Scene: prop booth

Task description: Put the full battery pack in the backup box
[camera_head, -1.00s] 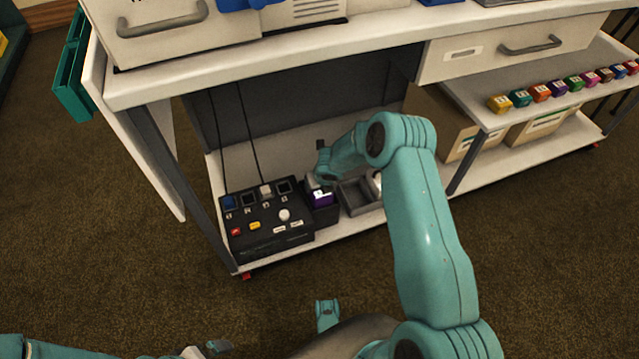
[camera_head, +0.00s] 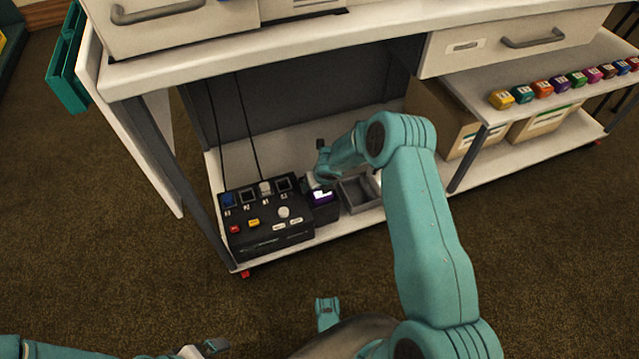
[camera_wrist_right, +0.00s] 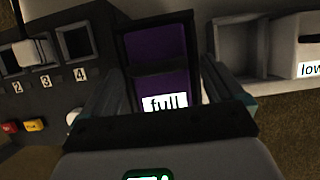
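A purple battery pack with a white "full" label (camera_wrist_right: 172,48) sits in a dark, open holder, shown from above in the right wrist view. In the head view the purple pack (camera_head: 321,197) is on the lower shelf. My right gripper (camera_wrist_right: 160,92) is above it, with its fingers apart on either side of the holder; contact cannot be told. In the head view the right gripper (camera_head: 322,178) partly covers the pack. A grey divided tray (camera_head: 360,193) stands right of it; I cannot tell whether this is the backup box. My left gripper (camera_head: 215,346) is low at the bottom edge.
A black charger (camera_head: 268,220) with numbered slots and buttons stands left of the pack. The tabletop (camera_head: 300,50) overhangs the shelf; a table leg (camera_head: 165,170) stands at left. Coloured blocks line the right shelf.

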